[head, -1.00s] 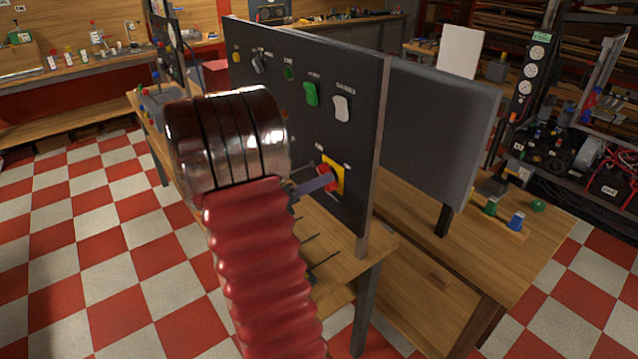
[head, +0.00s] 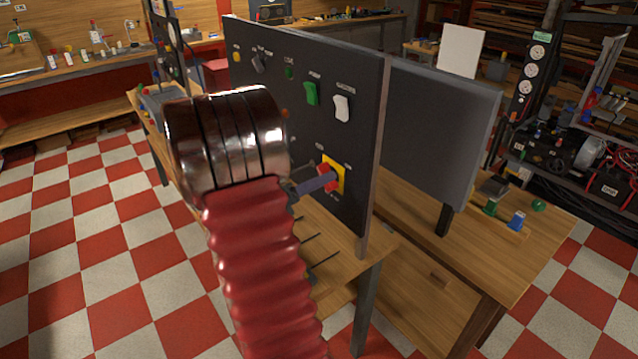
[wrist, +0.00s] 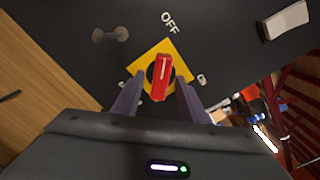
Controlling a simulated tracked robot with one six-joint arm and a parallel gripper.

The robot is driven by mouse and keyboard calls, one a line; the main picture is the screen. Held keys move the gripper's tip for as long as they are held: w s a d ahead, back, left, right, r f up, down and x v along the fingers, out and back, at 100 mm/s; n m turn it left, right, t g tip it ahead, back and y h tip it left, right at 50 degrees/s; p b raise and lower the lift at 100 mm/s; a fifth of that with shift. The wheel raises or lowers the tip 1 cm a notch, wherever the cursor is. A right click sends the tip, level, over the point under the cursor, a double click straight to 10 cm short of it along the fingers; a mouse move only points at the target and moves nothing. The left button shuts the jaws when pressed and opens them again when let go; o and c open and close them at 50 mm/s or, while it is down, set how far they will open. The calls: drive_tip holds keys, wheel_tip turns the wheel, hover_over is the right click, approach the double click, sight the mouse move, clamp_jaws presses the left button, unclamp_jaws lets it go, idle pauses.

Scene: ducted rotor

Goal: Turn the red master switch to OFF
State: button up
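The red master switch (wrist: 161,78) sits on a yellow square plate (wrist: 172,47) on the dark panel. In the wrist view its white line runs nearly up the picture, roughly toward the OFF label (wrist: 170,22). My gripper (wrist: 160,86) has one finger on each side of the red handle. A gap shows on both sides, so the fingers look open around it. In the head view the switch (head: 329,179) is at the panel's lower right, with a finger of my gripper (head: 316,184) close to it. My own arm hides the rest of the gripper.
The upright panel (head: 370,110) also carries a green rocker (head: 311,93) and a white rocker (head: 341,108) above the switch. A grey board (head: 440,130) stands behind it. Wooden benches surround the panel; the checkered floor at left is clear.

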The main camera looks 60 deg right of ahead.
drive_tip(key=v, duration=1.3)
drive_tip(key=shift+a, duration=0.35)
drive_tip(key=shift+w+f, duration=0.1)
drive_tip(key=shift+w, duration=0.05)
drive_tip(key=s+a+f+m+y, duration=0.4)
drive_tip(key=f+m+y, duration=0.1)
drive_tip(key=f+m, duration=0.2)
drive_tip(key=a+f+m+t+y, duration=0.3)
drive_tip(key=a+m+y, duration=0.2)
drive_tip(key=a+m, duration=0.5)
drive_tip(key=a+r+m+t+y, duration=0.1)
drive_tip(key=a+r+t+y, duration=0.1)
drive_tip(key=a, duration=0.5)
drive_tip(key=w+a+r+m+t+y, duration=0.1)
drive_tip(key=a+r+m+t+y, duration=0.1)
drive_tip(key=a+r+t, duration=0.3)
drive_tip(key=w+a+r+m+t+y, duration=0.1)
drive_tip(key=a+r+t+y, duration=0.1)
drive_tip(key=a+r, duration=0.5)
drive_tip(key=a+t, duration=0.1)
drive_tip(key=a, duration=0.3)
drive_tip(key=shift+a+m+t, duration=0.15)
drive_tip(key=shift+m+t, duration=0.25)
